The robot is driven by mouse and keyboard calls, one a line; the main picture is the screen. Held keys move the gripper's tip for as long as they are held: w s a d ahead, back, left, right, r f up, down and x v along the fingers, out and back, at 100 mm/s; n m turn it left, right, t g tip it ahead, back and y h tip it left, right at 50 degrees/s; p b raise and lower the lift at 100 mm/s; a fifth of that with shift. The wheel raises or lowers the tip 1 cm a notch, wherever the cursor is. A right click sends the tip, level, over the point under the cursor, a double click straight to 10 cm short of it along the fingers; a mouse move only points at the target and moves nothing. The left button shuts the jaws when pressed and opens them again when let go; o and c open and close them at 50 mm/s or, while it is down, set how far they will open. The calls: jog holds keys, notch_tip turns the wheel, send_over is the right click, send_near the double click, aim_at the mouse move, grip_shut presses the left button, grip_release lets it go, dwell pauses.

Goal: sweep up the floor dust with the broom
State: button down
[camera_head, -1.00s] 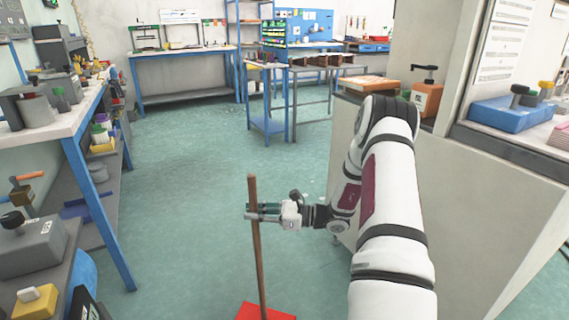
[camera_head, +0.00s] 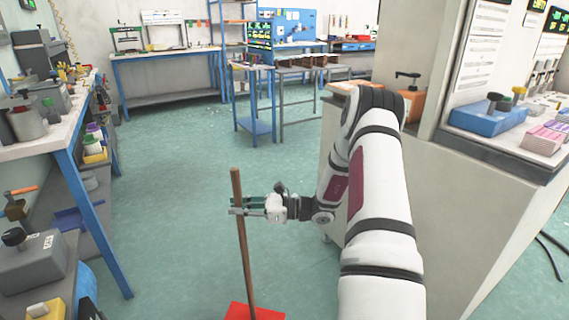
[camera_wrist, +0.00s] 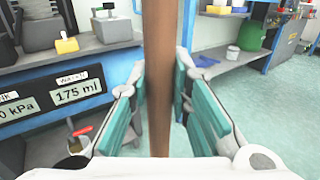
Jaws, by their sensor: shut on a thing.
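The broom (camera_head: 245,258) has a brown wooden handle and a red head (camera_head: 255,312) low at the bottom edge of the head view. It stands nearly upright, its top leaning slightly left. My gripper (camera_head: 238,206) is shut on the handle near its top. In the wrist view the handle (camera_wrist: 158,70) runs vertically between the teal finger pads. The broom head's lower part is cut off, so I cannot tell whether it touches the floor. Small pale specks, perhaps dust, lie on the floor (camera_head: 185,150) farther back.
A blue-legged workbench (camera_head: 95,185) with shelves and tools stands close on the left. A pale counter (camera_head: 440,200) stands on the right beside my arm. Benches (camera_head: 170,60) and a small blue-framed table (camera_head: 255,125) stand at the back. The teal floor between is open.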

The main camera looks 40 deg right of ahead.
jog(key=shift+r+p, duration=0.65)
jog(key=shift+r, duration=0.55)
